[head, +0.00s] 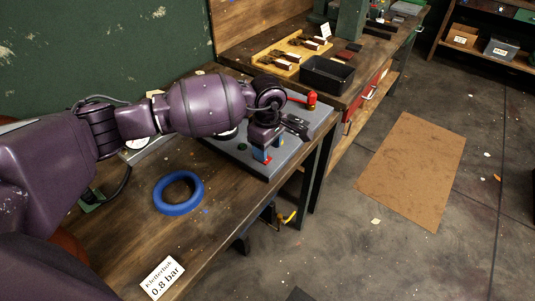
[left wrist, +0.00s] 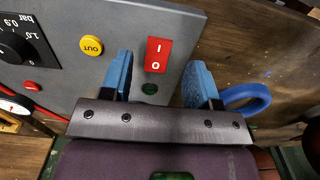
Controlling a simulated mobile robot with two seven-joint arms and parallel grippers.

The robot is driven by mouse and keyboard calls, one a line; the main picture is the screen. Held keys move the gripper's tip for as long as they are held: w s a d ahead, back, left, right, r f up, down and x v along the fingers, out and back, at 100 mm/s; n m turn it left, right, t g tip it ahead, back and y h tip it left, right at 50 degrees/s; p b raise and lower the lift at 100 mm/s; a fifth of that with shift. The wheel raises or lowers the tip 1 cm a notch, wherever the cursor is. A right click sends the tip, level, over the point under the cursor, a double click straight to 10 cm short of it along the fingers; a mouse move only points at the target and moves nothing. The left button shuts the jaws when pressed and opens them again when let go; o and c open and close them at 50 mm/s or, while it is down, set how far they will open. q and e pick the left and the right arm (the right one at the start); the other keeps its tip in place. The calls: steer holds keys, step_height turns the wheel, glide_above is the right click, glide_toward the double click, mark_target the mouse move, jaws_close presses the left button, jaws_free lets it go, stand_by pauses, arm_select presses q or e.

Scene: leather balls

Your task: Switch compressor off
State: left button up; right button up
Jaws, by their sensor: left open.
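The compressor's grey control panel (head: 232,150) lies on the wooden bench in the head view. In the left wrist view the panel (left wrist: 200,30) carries a red rocker switch (left wrist: 158,54) marked I and O. My left gripper (head: 267,147) is over the panel's near part, pointing down at it. In the left wrist view, my left gripper (left wrist: 161,66) is open, its blue fingers on either side of the switch, with nothing held. Whether the fingers touch the panel is unclear. My arm hides much of the panel in the head view. My right gripper is not in view.
A blue ring (head: 160,198) and a 0.8 bar card (head: 162,278) lie on the bench. A black tray (head: 328,74) stands beyond.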

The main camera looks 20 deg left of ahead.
arm_select(q)
step_height(320, 180, down, 2)
steer(key=shift+f, duration=0.65)
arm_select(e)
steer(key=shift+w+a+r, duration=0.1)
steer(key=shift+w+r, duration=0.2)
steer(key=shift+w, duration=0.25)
arm_select(q)
steer(key=shift+c, duration=0.3)
steer(key=c, duration=0.9)
steer(key=shift+o, duration=0.2)
steer(key=shift+a+f+g+h+b, duration=0.2)
steer(key=shift+g+h+b, duration=0.1)
steer(key=shift+h+b, duration=0.5)
steer(key=shift+w+a+r+h+b, duration=0.1)
steer(key=shift+r+h+b, duration=0.15)
steer(key=shift+h+b, duration=0.25)
steer(key=shift+r, duration=0.1)
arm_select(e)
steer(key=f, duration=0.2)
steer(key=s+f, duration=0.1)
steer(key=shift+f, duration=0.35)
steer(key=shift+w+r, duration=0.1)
